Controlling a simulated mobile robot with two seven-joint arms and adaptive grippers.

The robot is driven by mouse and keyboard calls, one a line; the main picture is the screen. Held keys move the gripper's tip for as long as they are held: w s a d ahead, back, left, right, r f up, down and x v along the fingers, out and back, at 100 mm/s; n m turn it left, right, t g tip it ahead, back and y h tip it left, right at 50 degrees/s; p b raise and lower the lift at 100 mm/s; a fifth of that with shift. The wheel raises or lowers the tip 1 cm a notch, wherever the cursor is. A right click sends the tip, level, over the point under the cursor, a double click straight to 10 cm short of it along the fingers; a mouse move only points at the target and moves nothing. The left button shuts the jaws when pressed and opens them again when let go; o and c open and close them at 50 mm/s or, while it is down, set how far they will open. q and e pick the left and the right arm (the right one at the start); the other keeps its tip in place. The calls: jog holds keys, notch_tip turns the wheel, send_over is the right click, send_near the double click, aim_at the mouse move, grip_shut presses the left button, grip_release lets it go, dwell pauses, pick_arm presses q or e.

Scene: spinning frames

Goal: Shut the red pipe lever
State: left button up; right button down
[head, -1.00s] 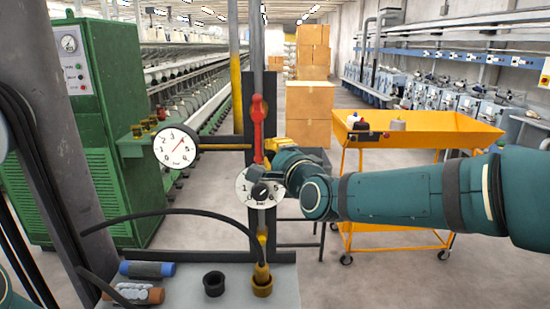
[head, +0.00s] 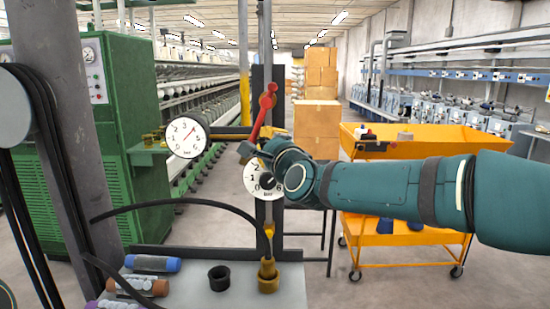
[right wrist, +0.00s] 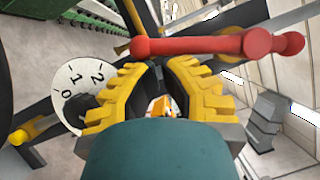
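The red pipe lever (head: 261,118) sits on the upright pipe (head: 268,210) in the head view. It slants, its upper end to the right and its lower end to the left. My right gripper (head: 249,152) is at the lever's lower end, partly hidden by my own wrist. In the right wrist view the lever (right wrist: 195,45) crosses just beyond the fingertips. The yellow-padded fingers (right wrist: 160,68) stand apart with a gap between them. I cannot tell whether a finger touches the lever. My left gripper is out of view.
A pressure gauge (head: 187,137) stands left of the pipe, and a white numbered dial (head: 257,180) sits below the lever, partly covered by my gripper. A yellow cart (head: 430,149) stands behind my right arm. Rolls and a black cup (head: 219,278) rest on the bench below.

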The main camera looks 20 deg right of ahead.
jog(key=a, duration=0.1)
jog(key=w+a, duration=0.1)
jog(key=shift+a+r+b, duration=0.2)
jog(key=shift+a+b, duration=0.2)
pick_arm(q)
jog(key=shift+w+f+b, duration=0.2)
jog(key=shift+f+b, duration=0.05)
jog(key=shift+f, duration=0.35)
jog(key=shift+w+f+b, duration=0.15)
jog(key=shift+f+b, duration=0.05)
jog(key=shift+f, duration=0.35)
pick_arm(e)
jog(key=w+a+r+m, duration=0.1)
jog(key=a+r, duration=0.3)
jog(key=r, duration=0.1)
jog(key=shift+a+m+t, duration=0.25)
jog(key=shift+m+t, duration=0.05)
